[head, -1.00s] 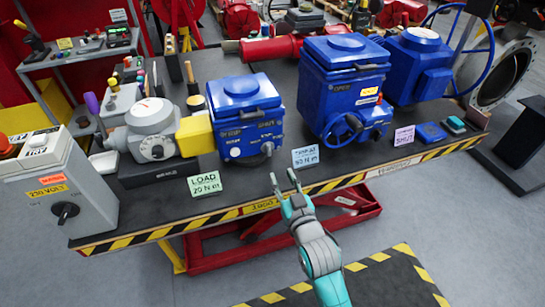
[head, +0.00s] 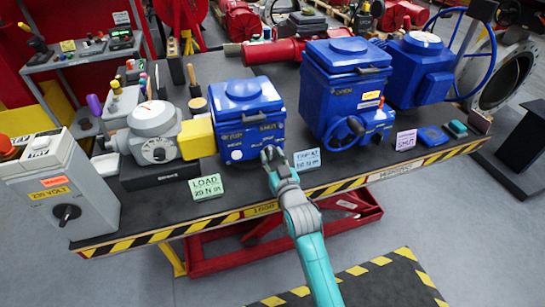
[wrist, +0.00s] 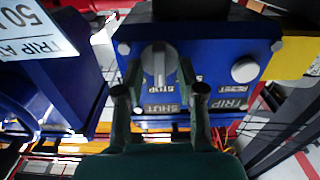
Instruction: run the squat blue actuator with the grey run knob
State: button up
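The squat blue actuator (head: 242,118) stands on the bench, its lidded box facing the front edge. In the head view my gripper (head: 271,156) is at the lower right of its front face and hides the knob there. In the wrist view the actuator's blue face (wrist: 215,75) fills the middle. The grey run knob (wrist: 159,64) has a raised bar standing about upright, with STOP and SHUT labels below it. My gripper (wrist: 160,84) is open, its fingers on either side of the knob with gaps visible. Contact with the knob cannot be told.
A white button (wrist: 245,69) sits beside the knob, near RESET and TRIP labels. A white trip card (head: 307,160) and a green load card (head: 206,187) stand near the front edge. A taller blue actuator (head: 345,80) with a handwheel is to the right.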

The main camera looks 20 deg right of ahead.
grip_shut()
jog(key=shift+n, duration=0.3)
jog(key=n, duration=0.4)
jog(key=shift+a, duration=0.1)
jog(key=shift+a+n, duration=0.1)
jog(key=shift+n, duration=2.1)
